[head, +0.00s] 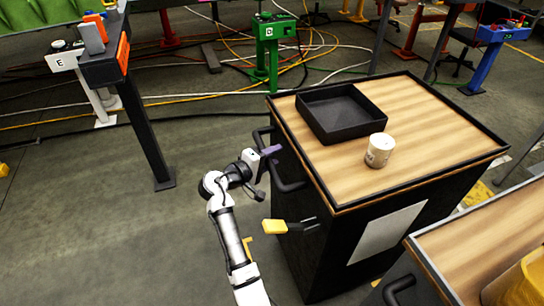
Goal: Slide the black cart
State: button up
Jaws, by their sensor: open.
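The black cart (352,255) stands right of centre in the head view. It has a wooden top with a dark rim and black bar handles (288,174) on its left side. My gripper (270,151) is at the end of my white arm, close to the cart's left side near the handles. The jaws are open, and no object shows between them. I cannot tell whether the gripper touches the handle.
A black tray (340,128) and a white cup (380,149) stand on the cart. A second wooden-topped cart (470,235) is at the lower right. Green (268,45) and blue (483,60) stands and loose cables lie behind.

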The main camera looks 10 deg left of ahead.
grip_shut()
dwell(0.3)
jog(key=w+d, duration=0.6)
jog(key=d, duration=0.4)
jog(key=w+d+b, duration=0.1)
jog(key=w+d, duration=0.4)
jog(key=d, duration=0.5)
jog(key=w+d+b, duration=0.1)
jog(key=w+d, duration=0.5)
jog(key=d, duration=0.5)
jog(key=shift+w+r, duration=0.15)
jog(key=shift+w, duration=0.2)
jog(key=shift+r, duration=0.1)
jog(key=shift+c, duration=1.8)
grip_release()
jog(key=shift+d, duration=0.1)
jog(key=o, duration=0.4)
jog(key=shift+w+d+f, duration=0.1)
jog(key=shift+d+f, duration=0.05)
jog(key=shift+f, duration=0.05)
jog(key=shift+c, duration=0.2)
